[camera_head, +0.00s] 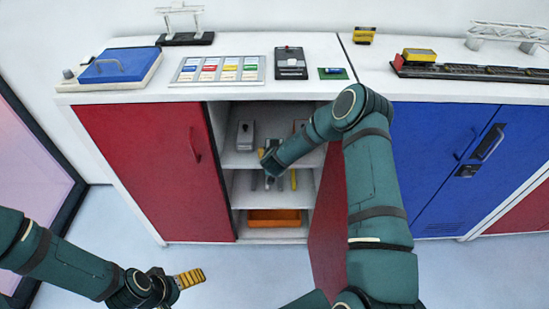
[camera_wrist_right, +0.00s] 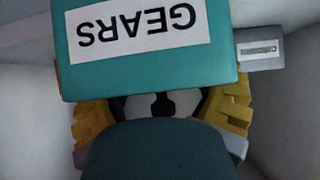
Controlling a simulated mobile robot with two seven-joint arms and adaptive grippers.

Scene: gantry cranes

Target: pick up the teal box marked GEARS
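The teal box (camera_wrist_right: 145,70) fills the upper part of the right wrist view, its GEARS label upside down. My right gripper (camera_wrist_right: 155,92) has its yellow fingers spread wide, one near each side edge of the box. The box covers the fingertips, so I cannot tell whether they press on it. In the head view my right gripper (camera_head: 270,163) reaches into the open cabinet, and I cannot make out the teal box there. My left gripper (camera_head: 186,279) hangs low at the left over the floor, away from the cabinet; its finger gap is not clear.
A grey box (camera_head: 245,135) with a small label stands close beside the teal box, also in the wrist view (camera_wrist_right: 261,49). An orange bin (camera_head: 273,218) is on the lowest shelf. The open red door (camera_head: 328,215) stands right of the opening. The counter (camera_head: 225,97) above holds several items.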

